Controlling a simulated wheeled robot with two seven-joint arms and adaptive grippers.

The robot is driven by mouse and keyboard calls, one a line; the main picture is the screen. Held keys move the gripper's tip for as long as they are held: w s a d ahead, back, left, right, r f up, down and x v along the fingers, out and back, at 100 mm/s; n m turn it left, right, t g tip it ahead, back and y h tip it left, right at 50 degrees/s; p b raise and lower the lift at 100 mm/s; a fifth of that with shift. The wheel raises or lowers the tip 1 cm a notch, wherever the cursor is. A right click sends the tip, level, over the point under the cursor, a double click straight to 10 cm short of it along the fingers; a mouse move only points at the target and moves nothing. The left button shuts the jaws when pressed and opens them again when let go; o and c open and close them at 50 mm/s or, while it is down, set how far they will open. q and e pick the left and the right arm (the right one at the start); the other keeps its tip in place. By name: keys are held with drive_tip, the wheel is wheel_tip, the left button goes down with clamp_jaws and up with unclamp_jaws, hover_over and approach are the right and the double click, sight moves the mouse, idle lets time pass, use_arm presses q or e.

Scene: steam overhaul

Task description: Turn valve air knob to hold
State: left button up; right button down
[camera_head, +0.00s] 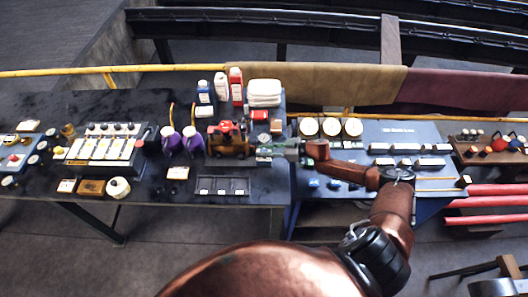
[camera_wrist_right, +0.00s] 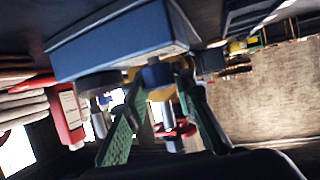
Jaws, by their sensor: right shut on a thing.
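My right gripper (camera_head: 287,148) reaches in from the right in the head view, its fingertips beside the small items right of the toy-like engine. In the right wrist view my right gripper (camera_wrist_right: 160,83) has its two green fingers on either side of a blue knob (camera_wrist_right: 157,75) with a brass-yellow part around it. It is shut on this knob. The knob sits at the edge of a blue box (camera_wrist_right: 120,42), which shows tilted in this view. A dark round part sits beside the knob. Knob markings are not legible. My left gripper is not in view.
A red and brass model engine (camera_head: 229,141) stands left of my gripper. A panel with three round cream gauges (camera_head: 330,128) lies to the right.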

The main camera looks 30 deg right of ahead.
idle(0.3)
drive_tip(key=c, duration=1.7)
unclamp_jaws()
drive_tip(key=shift+o, duration=0.4)
drive_tip(key=shift+d, duration=0.1)
drive_tip(key=v, duration=1.2)
drive_tip(key=shift+w, duration=0.1)
